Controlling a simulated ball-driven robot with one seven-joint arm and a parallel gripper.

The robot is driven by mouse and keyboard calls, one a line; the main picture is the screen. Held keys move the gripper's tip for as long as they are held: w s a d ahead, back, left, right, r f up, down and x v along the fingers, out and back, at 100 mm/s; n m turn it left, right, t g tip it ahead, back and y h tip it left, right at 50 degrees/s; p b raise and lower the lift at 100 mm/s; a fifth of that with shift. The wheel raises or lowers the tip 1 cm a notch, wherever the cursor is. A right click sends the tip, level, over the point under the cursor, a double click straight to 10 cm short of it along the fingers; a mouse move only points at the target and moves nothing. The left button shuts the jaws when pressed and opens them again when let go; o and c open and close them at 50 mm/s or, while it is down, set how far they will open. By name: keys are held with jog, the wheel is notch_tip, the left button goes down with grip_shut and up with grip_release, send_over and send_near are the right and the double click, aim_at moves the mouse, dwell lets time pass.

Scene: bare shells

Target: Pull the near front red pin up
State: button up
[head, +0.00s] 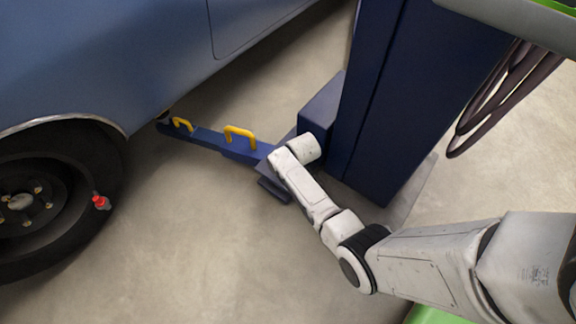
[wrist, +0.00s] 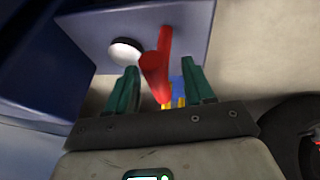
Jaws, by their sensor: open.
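The red pin (wrist: 157,70) shows in the wrist view, standing out from a blue-grey metal surface (wrist: 85,32). My gripper (wrist: 160,68) has its two green fingers apart, one on each side of the pin, with a gap to each. I cannot tell how deep the pin sits between them. In the head view the end of my arm is at the inner end of the blue lift arm (head: 205,139), beside the post. The pin and my fingertips are hidden there.
The blue lift post (head: 410,100) stands close by, with dark hoses (head: 500,85) on its right. Yellow handles (head: 240,134) stick up from the lift arm. A blue car (head: 120,50) with a dark wheel (head: 45,200) is at the left. The floor in front is clear.

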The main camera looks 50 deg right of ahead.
jog(key=shift+w+d+f, duration=0.1)
jog(key=shift+w+f, duration=0.05)
jog(key=shift+f, duration=0.2)
grip_shut()
dwell(0.3)
